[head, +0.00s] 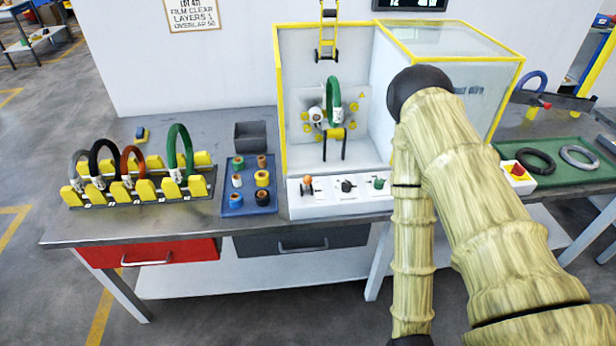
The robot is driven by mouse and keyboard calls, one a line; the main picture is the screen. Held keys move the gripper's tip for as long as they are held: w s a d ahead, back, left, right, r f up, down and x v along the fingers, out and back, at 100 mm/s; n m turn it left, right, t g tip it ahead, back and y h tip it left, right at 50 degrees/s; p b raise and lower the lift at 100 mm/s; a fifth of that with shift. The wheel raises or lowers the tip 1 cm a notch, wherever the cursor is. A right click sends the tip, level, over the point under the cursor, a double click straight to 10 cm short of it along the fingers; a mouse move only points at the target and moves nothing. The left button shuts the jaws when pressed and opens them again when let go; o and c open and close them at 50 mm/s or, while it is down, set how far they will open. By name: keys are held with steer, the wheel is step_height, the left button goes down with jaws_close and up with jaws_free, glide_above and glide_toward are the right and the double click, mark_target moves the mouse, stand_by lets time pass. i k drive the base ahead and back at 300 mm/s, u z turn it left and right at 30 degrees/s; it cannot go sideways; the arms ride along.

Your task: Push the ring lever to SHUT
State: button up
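The wrapping machine (279,110) is a yellow-edged cabinet at the back of the bench, open at the front left. A green coil (333,92) stands upright inside it, among yellow rollers. A white control panel (325,206) along its front carries an orange-knobbed control (308,182), a black-knobbed control (347,186) and a green-knobbed control (378,183). Their labels are too small to read, so I cannot tell which one is the ring lever or its position. My arm rises at the right and bends down past the panel's right end. My gripper is out of view below.
A rack (140,198) with several coils stands at the left. A blue tray (248,207) with tape rolls and a grey bin (250,136) lie left of the panel. A red button box (518,173) and a green mat (548,179) with two rings are at the right.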

mark_target(307, 180)
steer(key=z, duration=1.3)
steer(key=k, duration=0.9)
steer(key=u, duration=1.2)
steer(key=i, duration=0.5)
steer(key=u, duration=0.1)
